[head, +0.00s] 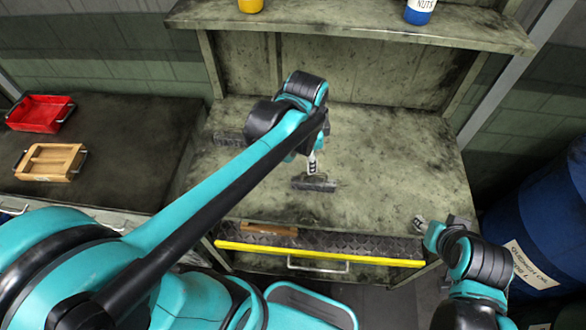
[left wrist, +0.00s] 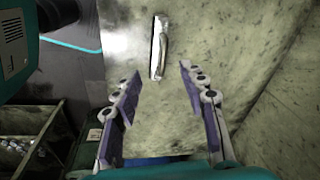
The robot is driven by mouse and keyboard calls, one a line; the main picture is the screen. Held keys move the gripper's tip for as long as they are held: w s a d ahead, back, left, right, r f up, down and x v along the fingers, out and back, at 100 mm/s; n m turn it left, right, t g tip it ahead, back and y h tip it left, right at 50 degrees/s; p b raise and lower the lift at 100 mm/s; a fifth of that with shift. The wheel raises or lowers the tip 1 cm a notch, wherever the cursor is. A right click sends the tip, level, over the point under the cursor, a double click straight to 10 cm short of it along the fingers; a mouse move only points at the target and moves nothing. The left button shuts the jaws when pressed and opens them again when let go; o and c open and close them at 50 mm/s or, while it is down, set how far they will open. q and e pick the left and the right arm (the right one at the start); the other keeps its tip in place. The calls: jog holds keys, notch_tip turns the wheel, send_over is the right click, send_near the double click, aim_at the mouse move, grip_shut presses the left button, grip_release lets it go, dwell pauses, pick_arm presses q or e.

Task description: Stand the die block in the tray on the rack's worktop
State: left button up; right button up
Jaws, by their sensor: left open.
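A dark grey block-like piece (head: 313,184) lies on the rack's worktop (head: 385,165), near its middle; I cannot tell whether it is the die block or the tray. My left gripper (head: 311,168) is just above or behind it in the head view, partly hidden by its own arm. In the left wrist view my left gripper (left wrist: 158,95) is open, with nothing between the fingers. A slim, pale-edged piece (left wrist: 158,48) shows beyond the fingertips. My right gripper (head: 420,224) is at the worktop's front right, its fingers too small to read.
A red tray (head: 40,113) and a wooden tray (head: 49,161) sit on the dark bench at the left. An upper shelf (head: 340,25) overhangs the worktop. An open drawer with a yellow front edge (head: 320,254) lies below it. A blue drum (head: 535,230) stands at the right.

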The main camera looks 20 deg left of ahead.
pick_arm(q)
jog(key=s+a+n+t, duration=0.3)
jog(key=s+n+t, duration=0.2)
jog(key=n, duration=0.6)
jog(key=s, duration=0.2)
jog(key=shift+s+a+r, duration=0.15)
jog(key=shift+s+r, duration=0.15)
jog(key=shift+s, duration=0.1)
pick_arm(e)
jog(key=shift+s, duration=0.1)
